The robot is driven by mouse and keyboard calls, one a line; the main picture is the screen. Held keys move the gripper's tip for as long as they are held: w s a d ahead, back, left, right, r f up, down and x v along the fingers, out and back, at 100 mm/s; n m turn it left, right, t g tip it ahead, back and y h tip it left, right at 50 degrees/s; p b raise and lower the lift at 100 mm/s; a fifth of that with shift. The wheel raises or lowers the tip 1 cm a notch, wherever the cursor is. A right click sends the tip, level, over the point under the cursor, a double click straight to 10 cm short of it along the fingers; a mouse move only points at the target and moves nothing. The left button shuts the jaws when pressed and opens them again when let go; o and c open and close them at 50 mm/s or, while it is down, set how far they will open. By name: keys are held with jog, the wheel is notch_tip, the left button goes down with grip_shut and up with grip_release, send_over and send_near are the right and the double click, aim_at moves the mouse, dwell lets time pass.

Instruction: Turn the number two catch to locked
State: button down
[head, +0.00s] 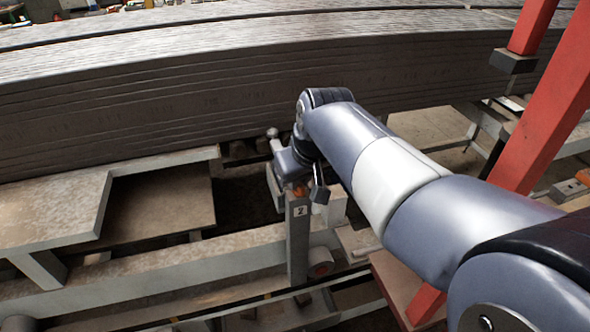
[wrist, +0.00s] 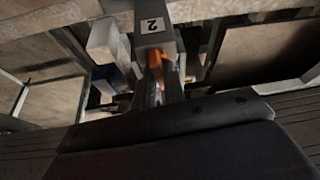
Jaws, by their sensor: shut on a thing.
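The number two catch stands on a grey upright post (head: 298,245) with a white label marked 2. The post and its label also show upside down at the top of the wrist view (wrist: 153,27). An orange part of the catch (wrist: 155,59) shows just below the label there. My gripper (head: 302,188) is at the top of the post, and its fingers (wrist: 160,85) are shut on the orange part. The fingers and wrist hide most of the catch, so I cannot tell which way it is turned.
A long stack of grey boards (head: 200,90) lies right behind my gripper. A pale metal frame (head: 150,272) runs left of the post. A red beam (head: 545,110) slants at the right, near my arm. A dark gap lies behind the post.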

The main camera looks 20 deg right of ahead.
jog(key=shift+m+h, duration=0.3)
jog(key=shift+m, duration=0.5)
jog(key=c, duration=1.5)
grip_release()
jog(key=shift+r, duration=0.1)
jog(key=v, duration=1)
jog(key=shift+s+a+r, duration=0.1)
jog(key=shift+s+r, duration=0.15)
